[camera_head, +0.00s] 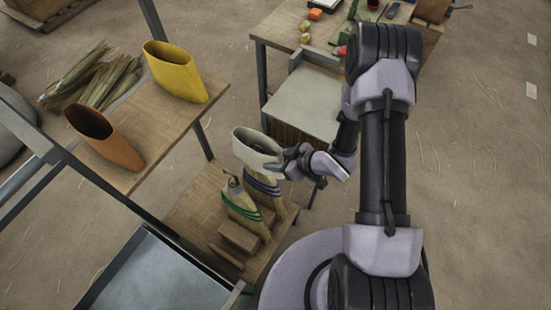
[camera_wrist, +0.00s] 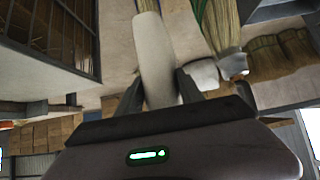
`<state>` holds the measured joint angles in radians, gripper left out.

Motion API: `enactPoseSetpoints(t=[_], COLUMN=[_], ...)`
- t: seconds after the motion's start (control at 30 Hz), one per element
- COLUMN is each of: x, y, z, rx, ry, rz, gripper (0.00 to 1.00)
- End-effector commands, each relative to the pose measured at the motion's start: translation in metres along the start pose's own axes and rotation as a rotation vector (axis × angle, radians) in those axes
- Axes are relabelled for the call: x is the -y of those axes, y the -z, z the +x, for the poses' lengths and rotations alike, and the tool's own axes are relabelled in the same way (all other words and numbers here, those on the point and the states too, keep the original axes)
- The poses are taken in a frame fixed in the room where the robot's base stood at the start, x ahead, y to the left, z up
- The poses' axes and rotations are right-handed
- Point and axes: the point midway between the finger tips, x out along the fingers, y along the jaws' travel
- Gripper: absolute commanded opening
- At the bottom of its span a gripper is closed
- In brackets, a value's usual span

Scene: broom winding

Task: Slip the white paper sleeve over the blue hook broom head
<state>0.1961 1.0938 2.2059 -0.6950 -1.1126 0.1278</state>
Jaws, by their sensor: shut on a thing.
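The white paper sleeve (camera_head: 257,150) is an open oval tube, held upright at its right side by my gripper (camera_head: 287,162). In the wrist view the sleeve (camera_wrist: 155,55) stands between my two fingers (camera_wrist: 158,95). The blue-banded broom head (camera_head: 263,184) stands on the low wooden shelf directly below the sleeve. Its top and hook are hidden by the sleeve, and I cannot tell whether the sleeve is around its top or just above it. A bit of straw (camera_wrist: 147,5) shows past the sleeve's far end in the wrist view.
A green-banded broom head (camera_head: 240,207) stands close in front of the blue one, also in the wrist view (camera_wrist: 222,25). Wooden blocks (camera_head: 238,237) lie beside it. Yellow (camera_head: 175,72) and orange (camera_head: 104,138) sleeves stand on the left table. A grey-topped stand (camera_head: 305,103) is behind.

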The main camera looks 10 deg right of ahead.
Motion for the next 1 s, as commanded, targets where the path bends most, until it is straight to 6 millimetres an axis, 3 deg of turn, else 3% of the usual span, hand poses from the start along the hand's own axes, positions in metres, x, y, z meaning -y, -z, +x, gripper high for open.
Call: enactPoseSetpoints(t=[0.53,1.0], x=[0.000,0.000], y=[-0.022,-0.025], z=[0.019,0.021], rx=[0.000,0.000], ry=[0.000,0.000], rz=[0.000,0.000], gripper=[0.17,0.17])
